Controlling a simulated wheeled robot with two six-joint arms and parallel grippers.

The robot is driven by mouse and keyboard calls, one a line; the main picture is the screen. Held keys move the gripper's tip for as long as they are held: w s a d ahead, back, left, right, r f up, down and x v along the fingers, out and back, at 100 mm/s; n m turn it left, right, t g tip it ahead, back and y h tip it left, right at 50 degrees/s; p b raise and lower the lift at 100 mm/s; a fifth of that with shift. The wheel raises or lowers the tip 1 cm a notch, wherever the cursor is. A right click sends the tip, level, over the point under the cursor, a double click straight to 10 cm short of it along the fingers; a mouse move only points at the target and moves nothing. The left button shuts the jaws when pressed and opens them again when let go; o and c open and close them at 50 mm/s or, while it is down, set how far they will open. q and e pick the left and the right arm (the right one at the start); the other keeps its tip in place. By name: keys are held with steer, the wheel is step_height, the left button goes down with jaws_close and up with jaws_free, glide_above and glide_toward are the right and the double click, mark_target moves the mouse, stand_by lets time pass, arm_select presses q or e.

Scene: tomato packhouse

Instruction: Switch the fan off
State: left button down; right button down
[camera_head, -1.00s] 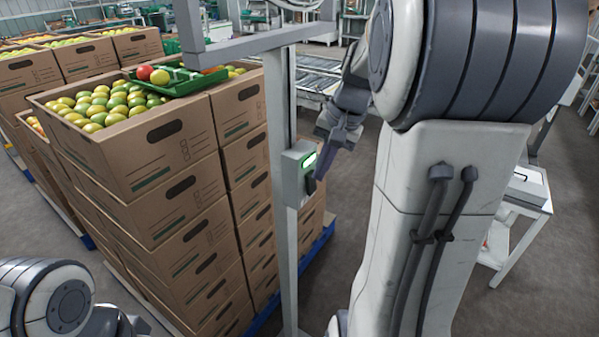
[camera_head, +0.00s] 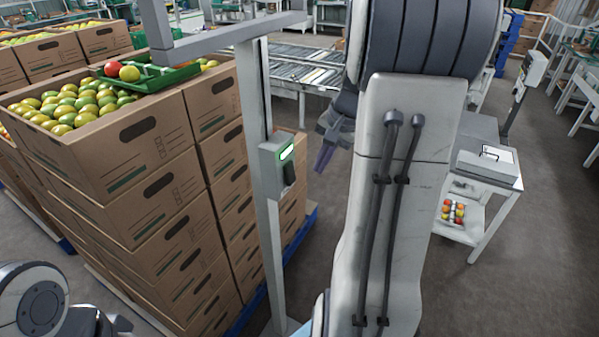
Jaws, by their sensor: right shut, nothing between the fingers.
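A grey switch box (camera_head: 277,170) is fixed to a grey upright post (camera_head: 262,215) in the middle of the head view. Its face has a lit green panel (camera_head: 286,152) at the top and a black lever (camera_head: 289,176) below it. The fan itself is not recognisable in view. My right gripper (camera_head: 321,161) is to the right of the box, with a visible gap between them. Its fingers are shut and empty, pointing down. My left arm shows only at the bottom left corner; its gripper is not in view.
Stacked cardboard boxes (camera_head: 160,170) of tomatoes stand close left of the post, with a green tray (camera_head: 150,78) on top. A roller conveyor (camera_head: 300,72) lies behind. A white cart (camera_head: 485,195) stands at the right. Grey floor between is clear.

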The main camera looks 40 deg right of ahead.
mark_target(290, 173)
steer(key=w+a+f+p, duration=0.2)
steer(key=w+f, duration=0.3)
steer(key=shift+f+p, duration=0.15)
steer(key=shift+p, duration=0.15)
steer(key=shift+w+a+f, duration=0.2)
steer(key=shift+w, duration=0.1)
steer(key=shift+r, duration=0.1)
